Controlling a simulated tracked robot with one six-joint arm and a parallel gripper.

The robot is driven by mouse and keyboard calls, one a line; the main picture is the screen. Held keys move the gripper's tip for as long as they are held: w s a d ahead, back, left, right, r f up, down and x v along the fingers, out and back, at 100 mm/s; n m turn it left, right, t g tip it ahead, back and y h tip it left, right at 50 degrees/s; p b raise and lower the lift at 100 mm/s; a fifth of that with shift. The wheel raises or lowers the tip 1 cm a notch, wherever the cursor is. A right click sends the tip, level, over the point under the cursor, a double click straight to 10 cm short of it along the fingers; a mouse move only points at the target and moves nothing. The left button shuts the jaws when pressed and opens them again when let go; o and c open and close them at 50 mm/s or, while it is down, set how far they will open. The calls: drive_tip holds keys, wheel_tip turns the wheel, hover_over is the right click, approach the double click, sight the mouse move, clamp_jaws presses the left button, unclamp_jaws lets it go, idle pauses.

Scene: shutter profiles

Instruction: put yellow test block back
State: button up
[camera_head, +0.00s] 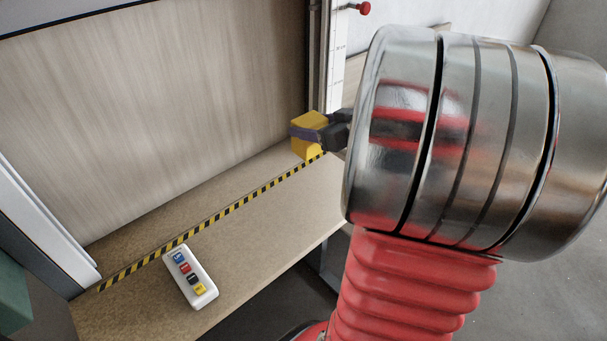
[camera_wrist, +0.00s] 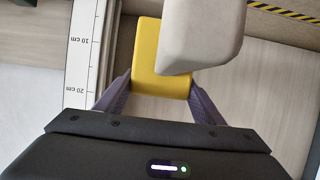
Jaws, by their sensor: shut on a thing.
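The yellow test block (camera_head: 309,119) is near the right end of the striped tape line, beside the upright frame. My gripper (camera_head: 308,134) is shut on it, with a dark purple finger across its side. In the wrist view the yellow block (camera_wrist: 147,62) sits between the two purple fingers of my gripper (camera_wrist: 161,90). A pale beige rounded piece (camera_wrist: 200,30) covers part of the block's right side there. Whether the block's underside touches the board cannot be told.
A white control box with coloured buttons (camera_head: 191,277) lies on the board (camera_head: 262,240) in front of the black-yellow striped tape (camera_head: 228,209). A wooden shutter panel (camera_head: 170,100) stands behind. A ruler scale (camera_wrist: 82,50) runs along the upright on the left. The board between box and block is clear.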

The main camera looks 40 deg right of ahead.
sight(315, 148)
drive_tip(key=shift+w+a, duration=0.25)
drive_tip(key=shift+a+f, duration=0.15)
drive_tip(key=shift+f, duration=3)
drive_tip(key=shift+f, duration=0.1)
drive_tip(key=shift+f, duration=1.75)
drive_tip(key=shift+f, duration=0.1)
drive_tip(key=o, duration=1.2)
